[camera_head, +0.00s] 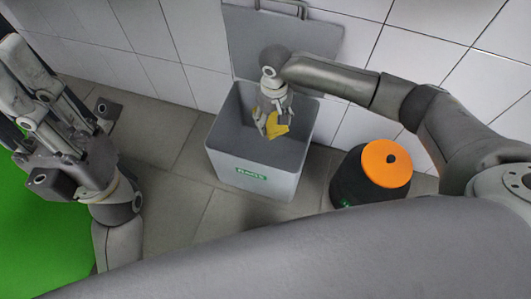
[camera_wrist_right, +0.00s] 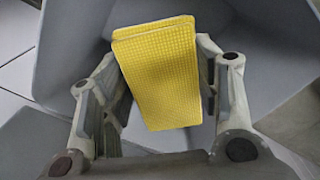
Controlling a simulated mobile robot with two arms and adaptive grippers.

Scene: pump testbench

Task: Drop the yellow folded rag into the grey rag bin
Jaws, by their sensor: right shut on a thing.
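The grey rag bin (camera_head: 255,165) stands on the floor against the tiled wall. It has a green label on its front, and its lid (camera_head: 285,45) is raised at the back. My right gripper (camera_head: 270,127) points down over the bin's open top and is shut on the yellow folded rag (camera_head: 280,126). In the right wrist view the rag (camera_wrist_right: 160,75) sits between the two fingers, with grey bin walls around it. My left gripper (camera_head: 65,130) is at the left, away from the bin, with its fingers spread apart and nothing between them.
A black round container with an orange lid (camera_head: 386,163) stands to the right of the bin. A green surface (camera_head: 40,225) lies at the lower left. The white tiled wall (camera_head: 165,50) runs behind. Tiled floor to the left of the bin is clear.

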